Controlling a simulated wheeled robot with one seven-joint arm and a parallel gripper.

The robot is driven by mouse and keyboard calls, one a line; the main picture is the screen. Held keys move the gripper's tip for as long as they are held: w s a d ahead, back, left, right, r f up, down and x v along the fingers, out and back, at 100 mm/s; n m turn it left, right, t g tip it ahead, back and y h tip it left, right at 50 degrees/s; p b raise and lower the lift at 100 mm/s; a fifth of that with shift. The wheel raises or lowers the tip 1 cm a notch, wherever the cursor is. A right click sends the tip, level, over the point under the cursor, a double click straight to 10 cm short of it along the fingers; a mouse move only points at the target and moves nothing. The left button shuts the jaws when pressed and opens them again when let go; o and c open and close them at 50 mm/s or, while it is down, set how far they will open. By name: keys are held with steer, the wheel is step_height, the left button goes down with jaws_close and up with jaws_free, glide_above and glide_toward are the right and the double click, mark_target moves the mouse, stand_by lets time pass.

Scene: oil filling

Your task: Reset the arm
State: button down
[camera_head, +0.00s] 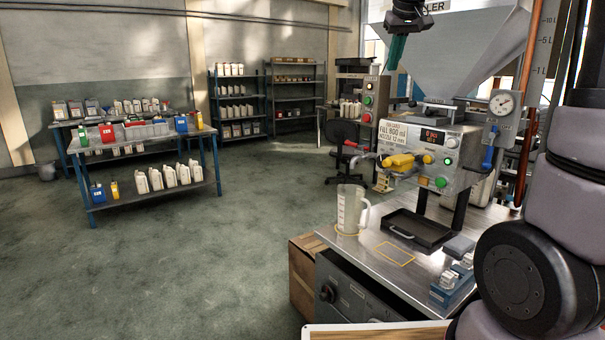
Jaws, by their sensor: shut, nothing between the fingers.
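My gripper (394,62) hangs at the top of the head view, in front of the large grey hopper (455,60). Its dark body shows at the upper edge and its green fingers point down, closed together and holding nothing. It is above the bench and apart from the filling machine. My arm's large links fill the right edge of the view.
A clear measuring jug (350,210) stands on the steel bench (345,245) near a dark drip tray (420,230). The filling machine (465,150) has a yellow-handled valve (405,160). A bottle-laden table (105,150) stands left. The floor between is clear.

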steer(key=s+f+m+y, duration=0.1)
steer(key=s+f+m, duration=0.2)
steer(key=s, duration=1)
steer(key=s+d+f+m+y, duration=0.1)
steer(key=s+f, duration=0.6)
steer(key=s, duration=0.7)
steer(key=shift+m+t, duration=0.3)
steer(key=shift+m, duration=0.6)
